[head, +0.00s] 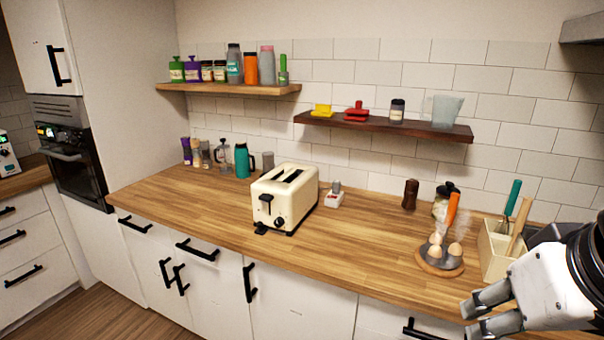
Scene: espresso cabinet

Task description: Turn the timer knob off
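A small white device (334,200) with a grey upright part and a red mark stands on the counter just right of the toaster. It may be the timer, but it is too small to tell, and I cannot make out its knob or setting. A plate of eggs (433,266) stands on the counter at the right, with steam above it. My gripper (470,319) is at the lower right, in front of the counter edge and below the eggs in the picture. Its two grey fingers are apart with nothing visible between them. It is far from the white device.
A cream toaster (286,196) stands mid-counter. A utensil holder (494,252) is beside my gripper. A dark pepper mill (410,194) and a jar stand near the wall. Shelves (383,126) hang above. The counter between toaster and eggs is clear.

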